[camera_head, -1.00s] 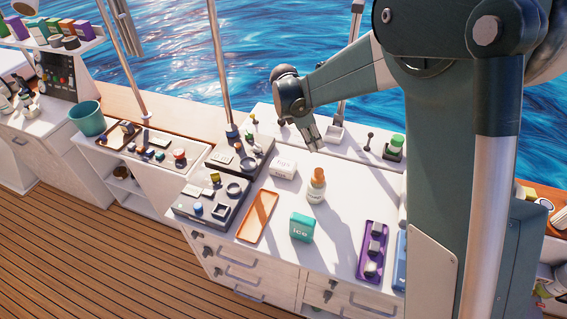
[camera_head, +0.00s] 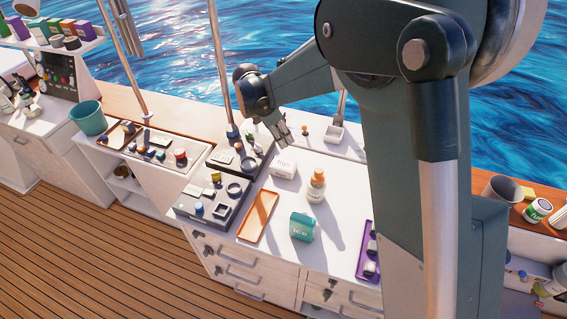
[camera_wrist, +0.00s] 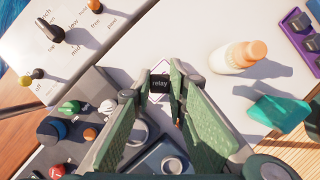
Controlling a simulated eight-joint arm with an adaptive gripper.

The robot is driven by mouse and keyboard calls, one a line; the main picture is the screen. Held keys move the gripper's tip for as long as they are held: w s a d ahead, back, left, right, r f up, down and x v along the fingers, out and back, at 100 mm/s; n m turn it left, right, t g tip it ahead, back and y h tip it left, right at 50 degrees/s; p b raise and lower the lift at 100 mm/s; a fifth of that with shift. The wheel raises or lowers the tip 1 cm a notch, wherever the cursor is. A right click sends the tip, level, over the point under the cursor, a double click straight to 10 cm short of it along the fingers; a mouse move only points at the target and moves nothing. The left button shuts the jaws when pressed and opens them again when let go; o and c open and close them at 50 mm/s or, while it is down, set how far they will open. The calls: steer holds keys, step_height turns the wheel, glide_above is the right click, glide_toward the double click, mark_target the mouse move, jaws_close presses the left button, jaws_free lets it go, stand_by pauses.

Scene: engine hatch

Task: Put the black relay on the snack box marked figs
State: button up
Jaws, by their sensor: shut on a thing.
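The black relay (camera_wrist: 160,84), with its name in white letters, is held between the fingertips of my gripper (camera_wrist: 159,92) in the wrist view. In the head view my gripper (camera_head: 287,140) is just above and behind the white snack box (camera_head: 283,168) marked figs, which stands on the white counter. The relay is too small to make out in the head view. In the wrist view the fingers and relay hide most of what lies below them, and I cannot tell whether the relay touches anything.
A white bottle with an orange cap (camera_head: 316,186) and a teal ice box (camera_head: 302,226) stand right of the snack box. An orange tray (camera_head: 258,217) lies in front. Dark panels with knobs (camera_head: 212,200) are at left. A purple tray (camera_head: 364,262) is partly hidden by my arm.

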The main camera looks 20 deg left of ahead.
steer(key=shift+f, duration=3.1)
steer(key=shift+f, duration=0.1)
steer(key=shift+f, duration=1.75)
steer(key=shift+f, duration=0.2)
steer(key=o, duration=0.9)
steer(key=shift+c, duration=0.2)
steer(key=shift+r, duration=0.2)
steer(key=v, duration=1.2)
